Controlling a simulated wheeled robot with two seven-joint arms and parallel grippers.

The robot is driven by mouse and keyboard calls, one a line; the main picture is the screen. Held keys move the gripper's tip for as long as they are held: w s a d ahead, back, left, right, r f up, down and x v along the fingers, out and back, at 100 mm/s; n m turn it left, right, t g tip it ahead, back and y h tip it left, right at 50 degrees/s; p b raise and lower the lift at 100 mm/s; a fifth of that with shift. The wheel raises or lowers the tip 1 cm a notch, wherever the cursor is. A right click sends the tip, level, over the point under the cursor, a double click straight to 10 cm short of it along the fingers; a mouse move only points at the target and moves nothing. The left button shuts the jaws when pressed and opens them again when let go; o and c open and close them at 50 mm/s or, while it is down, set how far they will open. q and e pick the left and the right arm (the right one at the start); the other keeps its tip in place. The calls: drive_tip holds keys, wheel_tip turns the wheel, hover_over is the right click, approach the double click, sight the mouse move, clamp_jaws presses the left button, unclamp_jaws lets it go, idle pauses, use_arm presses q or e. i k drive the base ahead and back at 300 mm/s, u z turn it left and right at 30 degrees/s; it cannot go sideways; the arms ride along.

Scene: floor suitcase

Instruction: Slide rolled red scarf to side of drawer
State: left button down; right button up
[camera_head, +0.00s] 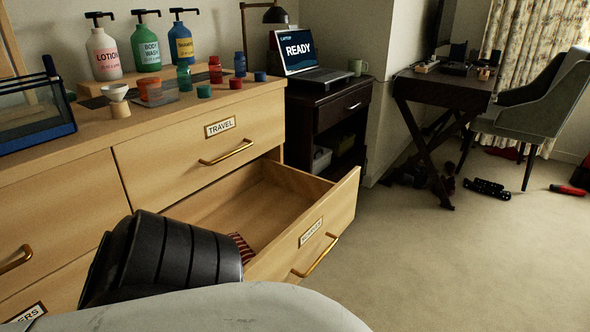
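The open drawer (312,222) is pulled out of the wooden dresser, below the drawer labelled TRAVEL. Its visible floor is bare toward the back. A dark red striped piece of cloth (242,246), which looks like the rolled scarf, lies in the drawer near its front. Only a small part of it shows; the rest is hidden behind a black ribbed link of my arm. That arm covers the near left part of the drawer. Neither gripper's fingers show, so contact with the scarf cannot be seen.
Pump bottles (103,52), jars and small containers stand on the dresser top (60,150), with a blue-edged clear box (35,115) at left. A dark nightstand (325,115) with a laptop (299,52) stands behind the drawer. Open carpet (450,260) lies right; small items lie near the desk.

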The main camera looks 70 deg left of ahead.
sight(246, 253)
drive_tip(key=i, duration=0.95)
drive_tip(key=u, duration=2.4)
